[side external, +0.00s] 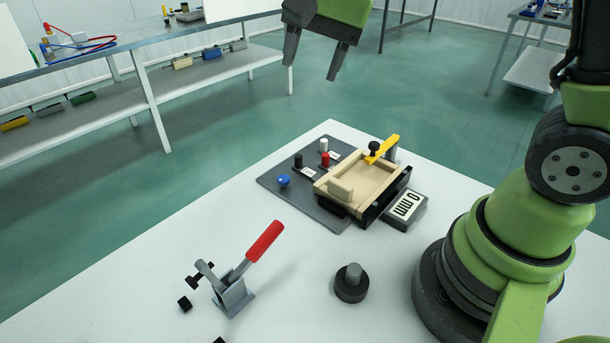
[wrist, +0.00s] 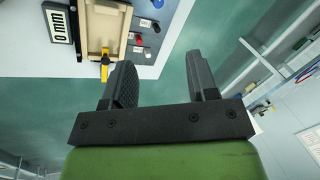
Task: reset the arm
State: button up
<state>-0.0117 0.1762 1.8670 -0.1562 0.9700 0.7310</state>
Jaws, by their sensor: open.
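My gripper (side external: 312,57) is at the top of the side external view, raised high above the far side of the table. Its two fingers are spread apart, with nothing between them. In the wrist view my gripper (wrist: 160,82) also shows open, with floor behind the gap. The panel fixture (side external: 306,213) lies on the table well below it, with a beige tray (side external: 366,178) and a yellow bar (side external: 382,149) at the tray's far end. The yellow bar (wrist: 104,66) and the tray also show in the wrist view, left of the fingers.
A toggle clamp with a red handle (side external: 264,241) stands upright on the white table (side external: 130,290). A dark round knob piece (side external: 352,284) and a "0 mm" display (side external: 405,208) are nearby. A blue knob (side external: 284,180) sits on the fixture. The air around my gripper is clear.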

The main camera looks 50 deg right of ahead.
jog(key=s+r+n+t, duration=0.2)
jog(key=s+n, duration=0.2)
jog(key=s, duration=0.4)
jog(key=s+a+r+n+t+y, duration=0.1)
jog(key=s+r+n+t, duration=0.1)
jog(key=s, duration=0.6)
jog(key=shift+n, duration=0.9)
